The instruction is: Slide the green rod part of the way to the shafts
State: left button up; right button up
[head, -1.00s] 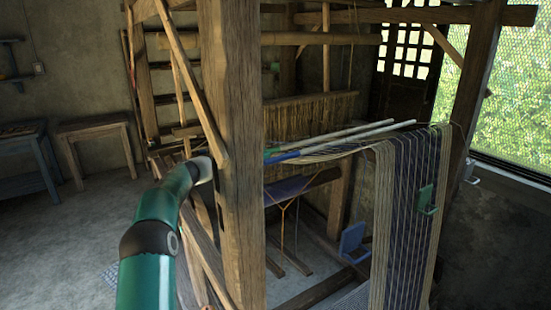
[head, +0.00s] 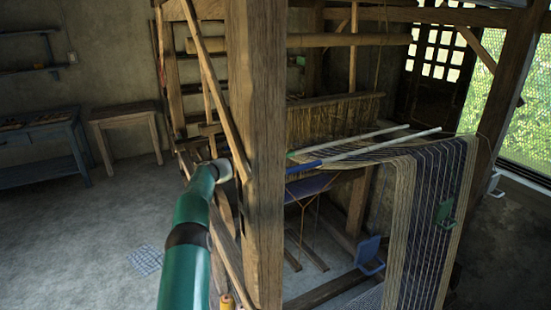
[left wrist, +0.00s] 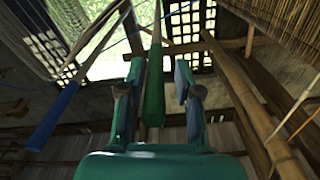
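The green rod has a green end and a pale shaft (head: 365,139), lying across the warp threads in the head view. Its green end (left wrist: 153,92) stands between the two fingers of my left gripper (left wrist: 158,88) in the left wrist view. The fingers are apart, with a clear gap on the right side of the rod; the left finger is close to it. In the head view the post hides my left gripper. The shafts with straw-coloured heddles (head: 333,120) hang behind the rods. My right gripper is not in view.
A blue-ended rod (head: 306,166) lies beside the green one, and also shows in the left wrist view (left wrist: 52,115). A thick wooden post (head: 256,150) stands right beside my left arm. Striped warp (head: 430,220) hangs at the right, with a green clip (head: 443,211).

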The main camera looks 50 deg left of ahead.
pick_arm(q)
jog(key=shift+o, duration=0.2)
jog(key=shift+f, duration=0.2)
jog(key=shift+s, duration=0.2)
jog(key=s+a, duration=0.2)
jog(key=s, duration=0.9)
jog(key=shift+s+a, duration=0.2)
jog(key=shift+s, duration=0.05)
jog(key=shift+f, duration=0.1)
